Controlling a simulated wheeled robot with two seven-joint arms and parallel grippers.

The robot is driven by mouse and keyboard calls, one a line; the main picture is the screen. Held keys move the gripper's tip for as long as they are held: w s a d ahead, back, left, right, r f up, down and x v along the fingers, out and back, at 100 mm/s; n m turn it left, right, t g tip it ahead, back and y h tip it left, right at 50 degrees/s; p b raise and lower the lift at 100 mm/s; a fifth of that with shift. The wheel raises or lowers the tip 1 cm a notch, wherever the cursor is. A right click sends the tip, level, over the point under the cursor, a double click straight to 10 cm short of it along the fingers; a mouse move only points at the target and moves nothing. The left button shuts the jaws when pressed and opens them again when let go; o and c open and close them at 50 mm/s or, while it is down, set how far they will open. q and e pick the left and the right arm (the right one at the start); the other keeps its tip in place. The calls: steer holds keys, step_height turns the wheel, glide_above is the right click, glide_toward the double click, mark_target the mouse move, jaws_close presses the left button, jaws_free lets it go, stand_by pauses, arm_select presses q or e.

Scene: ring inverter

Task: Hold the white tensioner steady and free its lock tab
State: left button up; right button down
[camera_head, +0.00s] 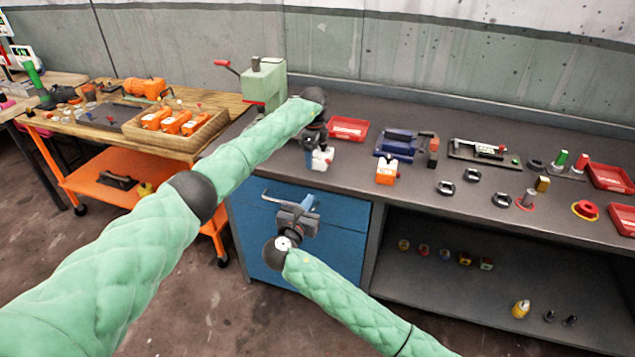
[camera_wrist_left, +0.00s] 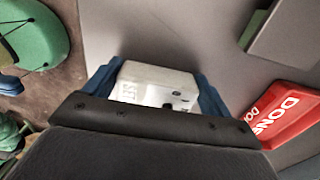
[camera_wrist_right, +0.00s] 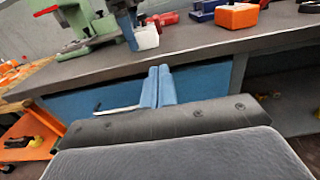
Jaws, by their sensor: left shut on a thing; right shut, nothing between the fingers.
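The white tensioner (camera_head: 321,158) is at the left part of the dark bench, near its front edge. My left gripper (camera_wrist_left: 158,82) is shut on it, with one blue finger on each side of the white body. In the right wrist view the tensioner (camera_wrist_right: 147,38) hangs at the left gripper's fingers by the bench edge; I cannot tell if it touches the bench. My right gripper (camera_wrist_right: 158,84) is shut and empty, in front of the blue drawers and below the bench top. The lock tab cannot be made out.
A green press (camera_head: 265,82) stands behind left, with a red tray (camera_head: 347,128) marked DONE in the left wrist view. An orange-and-white unit (camera_head: 387,172) and a blue fixture (camera_head: 395,143) lie to the right. The bench's front edge and blue drawers (camera_head: 345,215) are close to my right gripper.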

glide_toward(326, 161)
steer(key=w+f, duration=0.2)
steer(key=w+d+f, duration=0.1)
steer(key=w+f, duration=0.1)
steer(key=shift+d+f, duration=0.2)
steer(key=shift+f, duration=0.1)
steer(key=shift+w+d+r, duration=0.25)
steer(key=shift+w+r, duration=0.5)
steer(key=shift+w, duration=0.05)
steer(key=shift+w+d+r, duration=0.2)
steer(key=shift+w+r, duration=0.4)
steer(key=shift+r, duration=0.05)
steer(key=shift+r+g, duration=0.3)
steer(key=shift+g, duration=0.1)
steer(key=r+g, duration=0.1)
steer(key=w+g+y, duration=0.1)
steer(key=shift+d+r+g, duration=0.15)
steer(key=shift+r+g, duration=0.25)
steer(key=shift+w+d+r+g+y, duration=0.1)
steer(key=shift+w+r+g+y, duration=0.15)
steer(key=shift+g, duration=0.3)
steer(key=shift+w+d+r+g+y, duration=0.1)
steer(key=shift+w+r+g+y, duration=0.15)
steer(key=shift+g, duration=0.3)
steer(key=shift+w+r+g, duration=0.1)
steer(key=shift+w+g, duration=0.05)
steer(key=shift+g, duration=0.45)
steer(key=shift+r, duration=0.15)
